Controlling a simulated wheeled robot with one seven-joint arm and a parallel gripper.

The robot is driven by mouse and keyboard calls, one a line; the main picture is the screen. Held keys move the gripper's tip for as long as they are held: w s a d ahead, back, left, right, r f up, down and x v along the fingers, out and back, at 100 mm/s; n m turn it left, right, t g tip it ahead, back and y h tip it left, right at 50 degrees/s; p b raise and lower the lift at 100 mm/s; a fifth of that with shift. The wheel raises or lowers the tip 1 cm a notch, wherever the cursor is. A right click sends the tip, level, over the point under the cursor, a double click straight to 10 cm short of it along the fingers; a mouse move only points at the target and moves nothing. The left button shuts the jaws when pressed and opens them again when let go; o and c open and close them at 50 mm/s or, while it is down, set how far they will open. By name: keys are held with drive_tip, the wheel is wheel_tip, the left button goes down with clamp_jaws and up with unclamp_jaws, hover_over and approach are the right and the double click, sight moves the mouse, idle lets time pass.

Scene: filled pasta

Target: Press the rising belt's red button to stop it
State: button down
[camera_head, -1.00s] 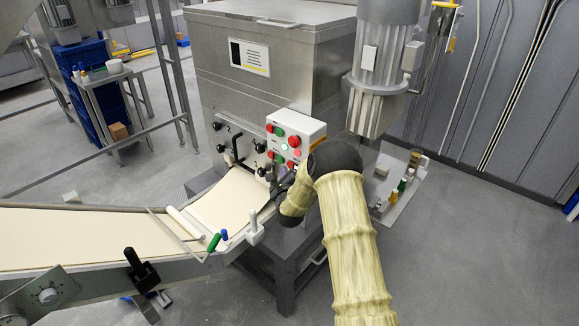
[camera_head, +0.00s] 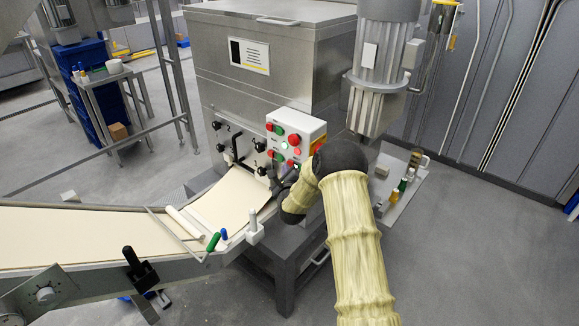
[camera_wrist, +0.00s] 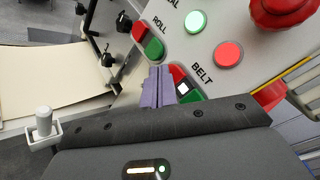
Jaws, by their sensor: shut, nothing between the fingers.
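The control box (camera_head: 305,128) is white and is mounted on the front of the steel machine. In the wrist view its panel (camera_wrist: 221,68) carries a "BELT" label beside a rocker pair. That pair has a red button (camera_wrist: 177,74), a small white piece in the middle and a green button (camera_wrist: 190,98). My gripper (camera_wrist: 160,72) has its purple fingers shut together and empty. Its tips are close beside the belt's red button; I cannot tell whether they touch it. In the head view my gripper (camera_head: 283,172) is partly hidden at the box's lower edge.
A second red and green pair (camera_wrist: 147,40) labelled "ROLL" lies up and left. A lit white-green lamp (camera_wrist: 195,22), a lit red lamp (camera_wrist: 228,54) and a large red knob (camera_wrist: 283,8) are nearby. The belt (camera_head: 90,232) with pale dough runs to the left, with black knobs (camera_head: 259,147) above its end.

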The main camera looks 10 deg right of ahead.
drive_tip(key=shift+w+d+b, duration=0.25)
drive_tip(key=shift+d+b, duration=0.1)
drive_tip(key=shift+b, duration=0.05)
idle(0.9)
drive_tip(key=shift+s+a+b, duration=0.35)
drive_tip(key=shift+s+a, duration=0.15)
drive_tip(key=shift+a, duration=0.15)
drive_tip(key=s+a, duration=0.1)
drive_tip(key=a, duration=0.1)
drive_tip(key=s+a+b, duration=0.1)
drive_tip(key=s+a, duration=0.1)
idle(0.6)
drive_tip(key=shift+a, duration=0.1)
idle(0.4)
